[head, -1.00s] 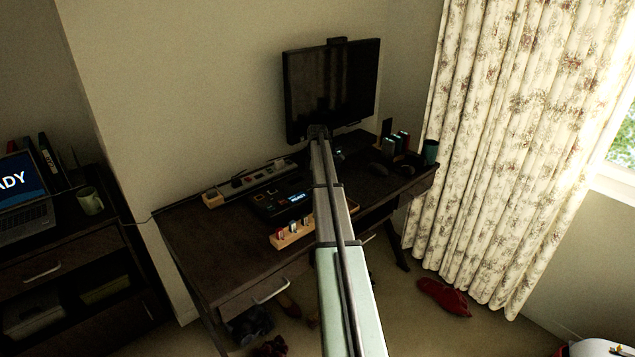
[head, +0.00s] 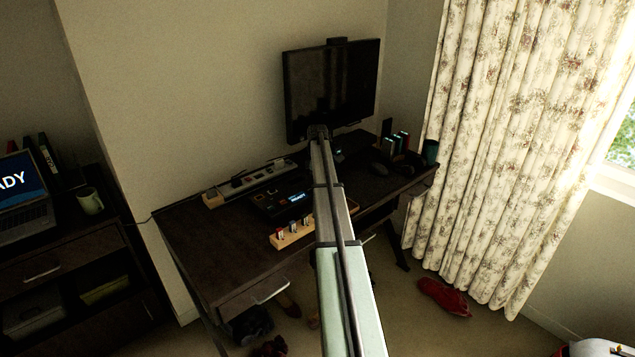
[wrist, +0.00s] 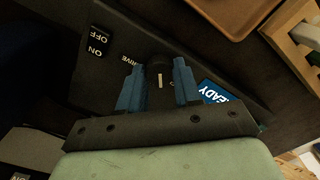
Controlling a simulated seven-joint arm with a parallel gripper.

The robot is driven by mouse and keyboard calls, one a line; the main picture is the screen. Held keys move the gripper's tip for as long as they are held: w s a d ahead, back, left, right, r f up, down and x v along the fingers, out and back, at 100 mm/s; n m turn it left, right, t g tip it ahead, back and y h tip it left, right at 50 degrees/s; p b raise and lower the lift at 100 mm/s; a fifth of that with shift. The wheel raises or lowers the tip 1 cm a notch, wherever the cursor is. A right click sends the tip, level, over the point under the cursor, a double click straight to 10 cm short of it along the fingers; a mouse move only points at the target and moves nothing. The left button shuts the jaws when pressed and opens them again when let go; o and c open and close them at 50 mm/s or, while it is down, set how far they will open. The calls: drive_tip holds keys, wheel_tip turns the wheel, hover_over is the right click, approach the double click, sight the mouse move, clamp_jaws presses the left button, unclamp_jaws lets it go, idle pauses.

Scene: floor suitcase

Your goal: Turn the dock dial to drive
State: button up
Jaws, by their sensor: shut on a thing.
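The dock (wrist: 205,58) is a dark flat box. In the head view the dock (head: 272,208) lies on the desk, partly behind my arm. Its black dial (wrist: 159,72) has a white pointer line, which stands close to upright in the wrist view. The two blue fingers of my gripper (wrist: 159,85) are on either side of the dial and shut on it. A label on the right is mostly covered by a finger. The dock's screen (wrist: 221,93) shows "READY", partly covered. My gripper is hidden in the head view.
An ON/OFF switch (wrist: 98,44) is left of the dial. A power strip (head: 250,182) lies behind the dock, and a wooden block holding small items (head: 292,236) is in front. A monitor (head: 330,90) stands behind; a laptop (head: 22,195) is on the left cabinet.

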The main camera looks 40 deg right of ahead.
drive_tip(key=m, duration=1.4)
drive_tip(key=shift+m, duration=2.5)
drive_tip(key=o, duration=1)
drive_tip(key=shift+o, duration=0.2)
